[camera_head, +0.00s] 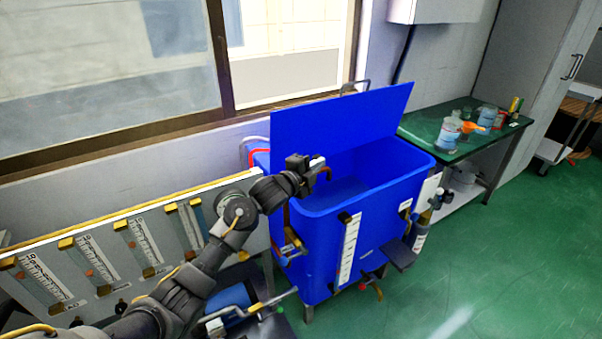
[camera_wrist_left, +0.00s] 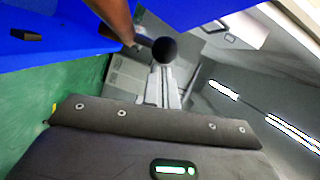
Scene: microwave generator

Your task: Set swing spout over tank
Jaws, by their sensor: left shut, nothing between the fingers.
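The blue tank (camera_head: 330,235) stands under the window with its lid (camera_head: 340,120) raised. A copper-brown swing spout (camera_head: 326,172) shows beside my left gripper, with its curved end at the tank's left part of the opening. My left gripper (camera_head: 317,162) is shut and empty at the spout's upper part. In the left wrist view the brown pipe (camera_wrist_left: 113,18) comes down from the top, and a black ball knob (camera_wrist_left: 165,50) lies just ahead of the shut fingers (camera_wrist_left: 164,88). I cannot tell whether they touch. My right gripper is out of view.
A panel with several gauges (camera_head: 140,245) stands left of the tank, below my left arm. A white level scale (camera_head: 348,248) and valves are on the tank's front. A green table (camera_head: 440,130) with containers stands right. The green floor at right is clear.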

